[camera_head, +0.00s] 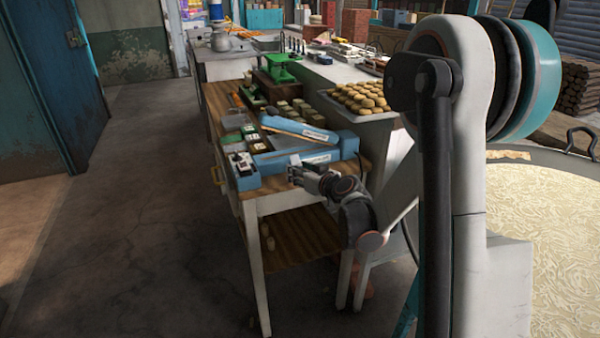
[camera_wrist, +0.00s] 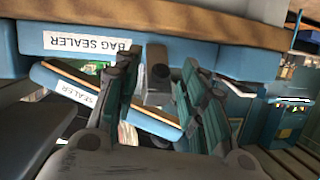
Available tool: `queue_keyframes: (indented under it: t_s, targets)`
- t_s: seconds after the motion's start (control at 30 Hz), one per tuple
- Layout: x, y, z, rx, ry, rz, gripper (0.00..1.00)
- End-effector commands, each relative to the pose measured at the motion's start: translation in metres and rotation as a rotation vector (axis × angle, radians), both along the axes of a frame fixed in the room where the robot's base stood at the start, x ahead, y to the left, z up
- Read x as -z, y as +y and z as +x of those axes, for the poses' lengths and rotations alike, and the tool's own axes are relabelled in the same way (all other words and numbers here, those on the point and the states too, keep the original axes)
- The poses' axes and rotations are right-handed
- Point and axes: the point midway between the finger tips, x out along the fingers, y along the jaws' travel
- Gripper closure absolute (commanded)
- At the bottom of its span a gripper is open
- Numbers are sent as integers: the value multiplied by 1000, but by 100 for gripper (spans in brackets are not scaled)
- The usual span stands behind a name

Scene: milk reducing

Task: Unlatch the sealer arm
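The bag sealer's blue base (camera_head: 275,164) sits on the wooden table, and its label shows in the wrist view (camera_wrist: 85,43). The sealer arm (camera_head: 298,130) is a long blue bar with a white label, lying at an angle to the base; it crosses behind the fingers in the wrist view (camera_wrist: 58,82). My gripper (camera_head: 293,170) is at the near side of the sealer. In the wrist view its fingers (camera_wrist: 162,100) are spread apart, with a grey block (camera_wrist: 158,78) showing beyond the gap. I cannot tell whether the fingers touch anything, or the latch state.
A blue box with a dark-and-white top (camera_head: 243,170) stands at the table's near left corner. A tray of round brown pieces (camera_head: 358,97) and a green scale (camera_head: 280,68) stand farther back. A large pan (camera_head: 550,220) is at right. Floor at left is clear.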

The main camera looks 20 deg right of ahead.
Motion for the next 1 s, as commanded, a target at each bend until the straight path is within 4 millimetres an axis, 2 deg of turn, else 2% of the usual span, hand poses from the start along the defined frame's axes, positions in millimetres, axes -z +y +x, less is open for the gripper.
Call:
queue_keyframes:
  t_s: [0.5, 0.7, 1.0]
  targets:
    - [-26, -14, -89, 3, 0, 0, 62]
    - [-31, -17, -106, 2, 0, 1, 62]
    - [-32, -17, -109, 2, 0, -1, 62]
